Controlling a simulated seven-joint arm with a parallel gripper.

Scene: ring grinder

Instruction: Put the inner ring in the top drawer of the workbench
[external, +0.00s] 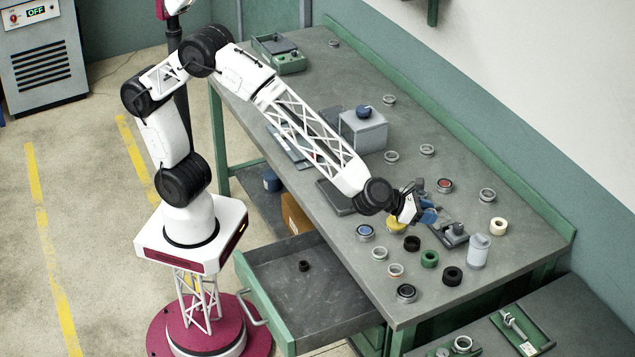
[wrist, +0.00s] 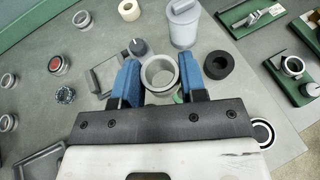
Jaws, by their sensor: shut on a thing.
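My gripper (wrist: 159,78) is shut on a grey metal ring (wrist: 160,73), held between its two blue fingers. In the external view my gripper (external: 425,207) is low over the right part of the workbench (external: 330,80); the held ring cannot be made out there. I cannot tell whether the ring touches the bench top. The top drawer (external: 275,255) of the workbench is pulled open, to the lower left of my gripper. A small dark ring (external: 304,266) lies inside it.
Several loose rings lie around my gripper, among them a green ring (external: 429,259), a black ring (external: 452,276) and a cream ring (external: 498,226). A grey lidded canister (external: 478,251) stands close by. Most of the drawer floor is clear.

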